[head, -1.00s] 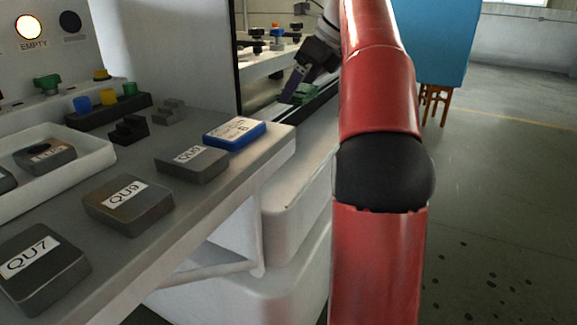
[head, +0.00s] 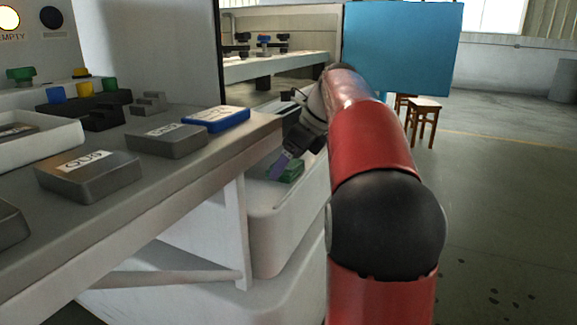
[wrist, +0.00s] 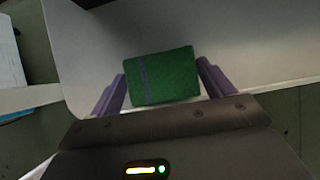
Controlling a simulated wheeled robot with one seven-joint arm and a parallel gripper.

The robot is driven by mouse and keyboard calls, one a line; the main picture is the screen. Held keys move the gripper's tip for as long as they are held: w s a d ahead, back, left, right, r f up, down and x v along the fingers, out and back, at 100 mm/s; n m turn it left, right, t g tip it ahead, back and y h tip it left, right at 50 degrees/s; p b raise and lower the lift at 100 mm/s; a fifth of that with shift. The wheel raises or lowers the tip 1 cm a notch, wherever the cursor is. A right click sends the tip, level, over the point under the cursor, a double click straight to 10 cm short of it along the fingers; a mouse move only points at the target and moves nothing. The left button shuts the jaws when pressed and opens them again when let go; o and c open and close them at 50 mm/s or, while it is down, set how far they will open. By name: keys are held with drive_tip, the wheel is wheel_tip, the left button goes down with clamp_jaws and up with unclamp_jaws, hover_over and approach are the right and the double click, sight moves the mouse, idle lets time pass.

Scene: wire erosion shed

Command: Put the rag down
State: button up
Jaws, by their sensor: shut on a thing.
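The rag shows in the wrist view as a small green block-like rectangle (wrist: 165,78) with a purplish stripe near its left side. My gripper (wrist: 162,72) has its two purple fingers on either side of the rag and is shut on it. In the head view the gripper (head: 281,166) points down beside the grey bench's right end, and the green rag (head: 292,170) shows at its fingers. Below it is the white rounded housing (head: 270,205). I cannot tell whether the rag touches the pale surface under it.
The grey bench (head: 190,170) carries labelled dark blocks (head: 88,175), a blue-edged block (head: 215,119) and a white tray (head: 45,145). A blue panel (head: 403,48) and a wooden stool (head: 424,112) stand behind. The floor at right is open.

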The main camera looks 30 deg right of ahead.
drive_tip(key=o, duration=1)
drive_tip(key=shift+f, duration=0.1)
drive_tip(key=p+v, duration=0.4)
drive_tip(key=v, duration=0.8)
